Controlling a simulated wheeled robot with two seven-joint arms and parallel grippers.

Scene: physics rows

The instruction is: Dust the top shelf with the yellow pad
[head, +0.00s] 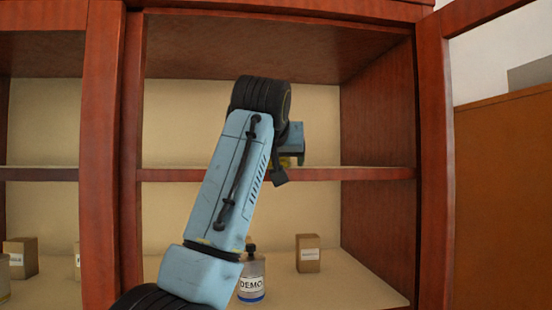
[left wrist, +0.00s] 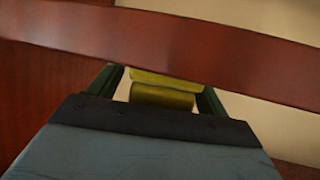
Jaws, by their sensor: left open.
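The yellow pad (left wrist: 163,97) shows between the two fingers of my left gripper (left wrist: 160,88) in the left wrist view. The gripper is open, with a gap visible at the pad's left side. In the head view, my left gripper (head: 287,163) is at the front edge of the shelf board (head: 350,173), mostly hidden behind my wrist. Only a small bit of yellow (head: 284,162) shows there. I cannot tell whether the pad touches the board. My right gripper is not in view.
Below the board stand a bottle labelled DEMO (head: 251,283), partly behind my arm, and a small brown box (head: 308,253). More boxes (head: 20,258) stand in the left bay. Red-brown uprights (head: 103,150) frame the opening. The board's right part looks clear.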

